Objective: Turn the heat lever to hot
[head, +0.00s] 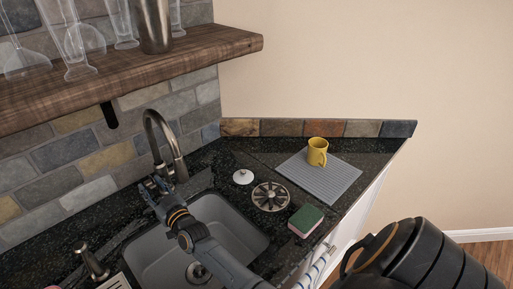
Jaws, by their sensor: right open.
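A brushed-metal faucet (166,138) with a tall curved spout stands behind the sink on the black stone counter. Its heat lever cannot be made out clearly; the base of the faucet is partly hidden by my right gripper. My right gripper (156,187) is open at the faucet's base, close beside the metal. Whether it touches the lever cannot be told. My right arm crosses over the sink from the lower edge of the picture. My left gripper does not show.
The grey sink (235,225) lies under my arm. Right of it are a white stopper (243,177), a round drain strainer (271,197), a green and pink sponge (306,221), and a yellow mug (317,152) on a grey mat (325,180). A wooden shelf (150,70) with glasses hangs above.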

